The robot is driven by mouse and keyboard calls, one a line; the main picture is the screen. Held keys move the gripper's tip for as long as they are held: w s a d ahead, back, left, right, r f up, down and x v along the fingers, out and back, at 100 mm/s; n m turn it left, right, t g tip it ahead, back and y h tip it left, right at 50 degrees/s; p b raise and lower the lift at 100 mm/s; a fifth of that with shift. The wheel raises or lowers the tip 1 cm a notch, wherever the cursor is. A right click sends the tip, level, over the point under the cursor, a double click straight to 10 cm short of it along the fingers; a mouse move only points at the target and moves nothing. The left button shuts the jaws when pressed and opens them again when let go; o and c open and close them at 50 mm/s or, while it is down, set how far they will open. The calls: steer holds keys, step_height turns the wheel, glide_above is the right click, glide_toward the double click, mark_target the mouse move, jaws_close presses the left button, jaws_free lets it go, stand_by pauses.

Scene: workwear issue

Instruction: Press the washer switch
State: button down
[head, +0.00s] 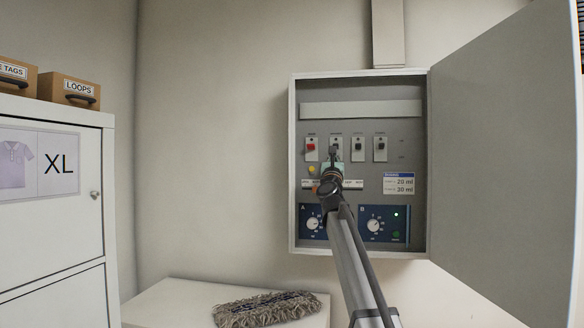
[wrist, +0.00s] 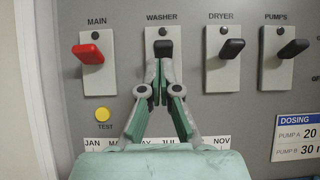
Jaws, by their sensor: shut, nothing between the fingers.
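The washer switch (wrist: 163,48) is a black lever on a pale plate under the label WASHER, in the upper middle of the wrist view. In the head view its plate (head: 336,141) is second from the left in the open panel. My gripper (wrist: 162,64) is shut and empty, with its fingertips directly in front of the washer plate, just below the lever in the picture. I cannot tell whether they touch it. In the head view my gripper (head: 334,155) covers the lower part of that switch.
The red main switch (wrist: 88,52) is to the left; the black dryer (wrist: 231,48) and pumps (wrist: 293,49) switches are to the right. A yellow test button (wrist: 103,115) sits below. The cabinet door (head: 500,150) stands open at right. A mop head (head: 265,309) lies below left.

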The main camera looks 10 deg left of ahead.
steer(key=s+r+p, duration=0.2)
steer(key=s+p, duration=0.3)
steer(key=s, duration=0.5)
steer(key=shift+r, duration=0.15)
steer(key=shift+w, duration=0.1)
